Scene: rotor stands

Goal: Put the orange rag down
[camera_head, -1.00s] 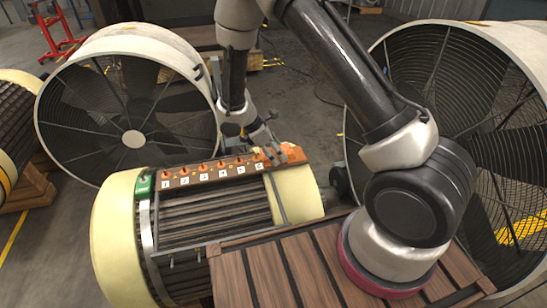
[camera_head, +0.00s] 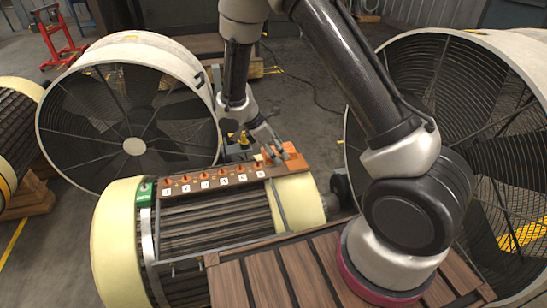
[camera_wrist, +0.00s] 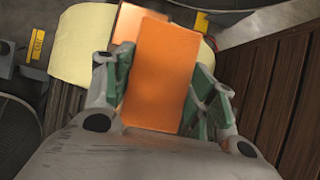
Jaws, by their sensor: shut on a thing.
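The orange rag (camera_wrist: 165,75) shows in the wrist view as a flat, upright orange rectangle between my gripper's green-padded fingers (camera_wrist: 162,88). My gripper is shut on it. In the head view my gripper (camera_head: 268,143) is over the right end of a brown board on the rotor, with the orange rag (camera_head: 291,150) beside its fingertips. Whether the rag touches the board is hard to tell.
The brown board (camera_head: 219,183) carries a row of orange knobs with numbered labels and a green box (camera_head: 145,193) at its left end. It lies on a cream-ended rotor (camera_head: 118,240). Large round fans (camera_head: 130,105) stand behind and at the right. A slatted wooden top (camera_head: 280,275) is in front.

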